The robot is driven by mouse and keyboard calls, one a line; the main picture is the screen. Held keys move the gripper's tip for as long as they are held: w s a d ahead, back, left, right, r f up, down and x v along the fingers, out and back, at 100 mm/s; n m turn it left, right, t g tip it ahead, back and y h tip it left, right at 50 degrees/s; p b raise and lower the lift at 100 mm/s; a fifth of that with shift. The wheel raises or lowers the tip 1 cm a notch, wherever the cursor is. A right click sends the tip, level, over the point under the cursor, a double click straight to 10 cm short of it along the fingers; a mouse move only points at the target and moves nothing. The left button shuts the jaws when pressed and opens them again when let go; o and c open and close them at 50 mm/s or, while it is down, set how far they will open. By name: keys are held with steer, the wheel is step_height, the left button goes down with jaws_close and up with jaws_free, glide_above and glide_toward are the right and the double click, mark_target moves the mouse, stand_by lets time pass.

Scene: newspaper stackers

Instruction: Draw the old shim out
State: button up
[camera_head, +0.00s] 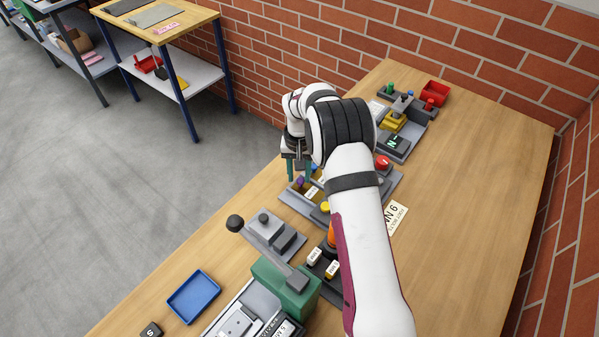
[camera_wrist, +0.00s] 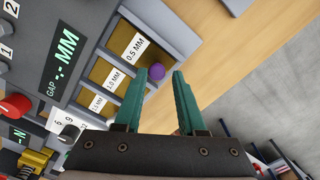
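My gripper (camera_wrist: 159,75) has two teal fingers, apart with nothing clamped between them. In the wrist view a purple ball knob (camera_wrist: 157,71) shows between the fingertips; I cannot tell whether they are level with it. The knob stands by a brass-coloured plate labelled 0.5 MM (camera_wrist: 125,42), in a grey holder beside other labelled plates. In the head view my gripper (camera_head: 299,171) points down over this grey holder (camera_head: 294,200), with the purple knob (camera_head: 300,183) just below. No piece is clearly marked as the old shim; my arm hides part of the bench.
A gap display (camera_wrist: 62,65) and red button (camera_wrist: 15,106) adjoin the plates. On the wooden bench (camera_head: 480,170) stand a green lever device (camera_head: 290,285), a blue tray (camera_head: 193,297) and a red bin (camera_head: 434,93). A brick wall (camera_head: 400,35) runs behind. The bench's right side is clear.

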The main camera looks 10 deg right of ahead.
mark_target(299, 179)
step_height(299, 179, up, 16)
stand_by(0.3)
steer(key=shift+f, duration=0.1)
steer(key=s+r+m+y, duration=0.1)
steer(key=s+r, duration=0.3)
steer(key=s, duration=0.7)
steer(key=s+r+m, duration=0.1)
steer(key=s+r, duration=0.3)
steer(key=s, duration=0.6)
steer(key=s+f, duration=0.2)
steer(key=s, duration=0.6)
steer(key=s+f+m, duration=0.1)
steer(key=s+f, duration=0.2)
steer(key=s, duration=0.5)
steer(key=shift+y, duration=0.4)
